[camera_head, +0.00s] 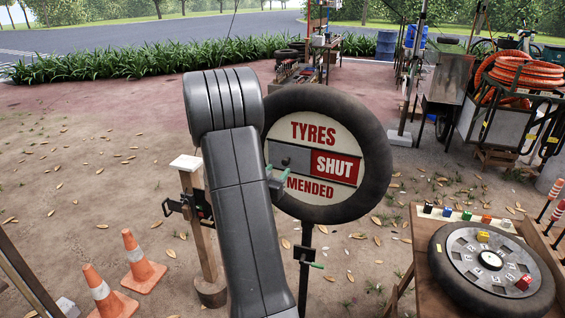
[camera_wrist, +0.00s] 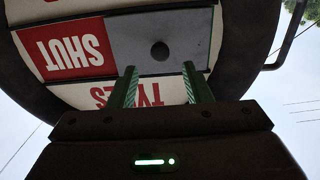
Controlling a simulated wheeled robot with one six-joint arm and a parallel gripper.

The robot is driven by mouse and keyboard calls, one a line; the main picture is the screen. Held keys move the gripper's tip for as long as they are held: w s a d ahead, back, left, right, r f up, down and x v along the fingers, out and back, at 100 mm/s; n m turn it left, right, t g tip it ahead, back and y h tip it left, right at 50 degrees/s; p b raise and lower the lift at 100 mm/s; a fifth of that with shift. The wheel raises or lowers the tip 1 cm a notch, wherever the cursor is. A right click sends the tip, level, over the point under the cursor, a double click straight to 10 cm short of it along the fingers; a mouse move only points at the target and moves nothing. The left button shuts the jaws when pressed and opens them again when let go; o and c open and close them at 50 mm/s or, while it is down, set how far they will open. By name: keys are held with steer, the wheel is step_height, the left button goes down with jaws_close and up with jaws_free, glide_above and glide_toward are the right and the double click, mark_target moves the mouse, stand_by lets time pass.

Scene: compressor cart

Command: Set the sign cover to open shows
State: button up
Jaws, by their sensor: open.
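The round sign (camera_head: 327,197) is a pale disc inside a black tyre, reading TYRES, SHUT and MENDED. The red SHUT panel (camera_head: 336,167) shows on the right of its middle slot. The grey sign cover (camera_head: 299,154) fills the left part, with a dark knob (camera_head: 285,161). In the wrist view the sign is upside down, with the cover (camera_wrist: 125,42) and its knob (camera_wrist: 159,51) in full sight. My gripper (camera_wrist: 160,70) is open and empty, its fingers pointing toward the knob on either side of its line. My arm hides the sign's left edge in the head view.
A post (camera_head: 306,250) holds the sign. A wooden post (camera_head: 188,200) and traffic cones (camera_head: 142,264) stand left. A table (camera_head: 428,225) with a tyre dial (camera_head: 490,262) and coloured blocks stands right. A hose cart (camera_head: 510,105) stands behind it.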

mark_target(285, 163)
steer(key=p+x, duration=0.1)
steer(key=x, duration=0.4)
steer(key=shift+s, duration=0.1)
jaws_close()
